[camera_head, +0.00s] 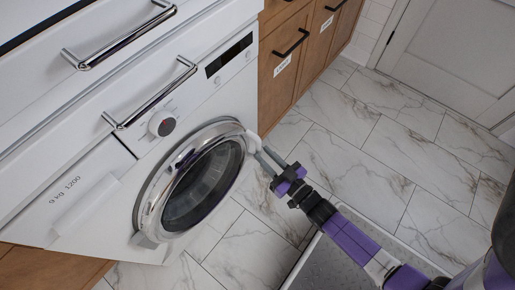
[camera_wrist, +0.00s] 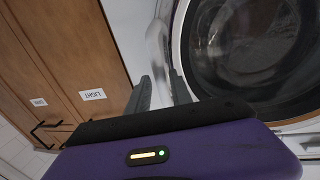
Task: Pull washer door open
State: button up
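The washer door (camera_head: 203,185) is a round dark window in a chrome ring on the front of the white washer (camera_head: 95,190). It looks closed or nearly so. Its pale handle (camera_head: 251,141) is at the right edge of the ring. My gripper (camera_head: 261,156) is at this handle, with its two fingers apart. In the wrist view, the fingers of my gripper (camera_wrist: 162,80) stand apart on either side of the pale handle (camera_wrist: 159,48). I cannot tell whether they touch it. The door glass (camera_wrist: 250,45) fills the upper right there.
Wooden cabinets (camera_head: 282,62) with black handles and labels stand right of the washer; they also show in the wrist view (camera_wrist: 75,50). Chrome bars (camera_head: 150,95) cross the washer's upper front. The marble-tiled floor (camera_head: 350,150) is clear up to a grey door (camera_head: 455,50).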

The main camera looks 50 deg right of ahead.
aim_at(260, 151)
jog(key=shift+w+d, duration=0.15)
jog(key=shift+w, duration=0.75)
jog(key=shift+w+d, duration=0.15)
jog(key=shift+w, duration=0.7)
grip_shut()
